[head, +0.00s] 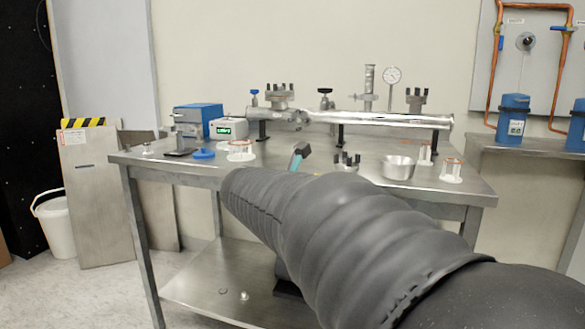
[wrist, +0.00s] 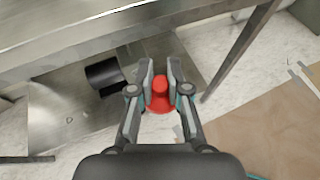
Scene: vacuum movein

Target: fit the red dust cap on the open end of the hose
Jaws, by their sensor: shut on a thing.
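My gripper (wrist: 161,70) shows in the wrist view with its two fingers closed on the red dust cap (wrist: 160,94). The cap has a narrow knob between the fingers and a wider round flange. It is held in the air below the front edge of the table. In the head view, a teal and dark piece of my gripper (head: 299,154) shows above my sleeved arm; the cap is hidden there. A black cylinder (wrist: 104,74) lies on the lower shelf at the left of the cap, apart from it. I cannot tell whether it is the hose's open end.
The steel table (head: 345,187) carries a long metal tube (head: 390,118), blue and white boxes, a metal bowl (head: 398,168) and small fittings. Its lower shelf (head: 195,288) has bare room. A cardboard sheet (wrist: 250,120) lies on the floor. A white bucket (head: 55,225) stands left.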

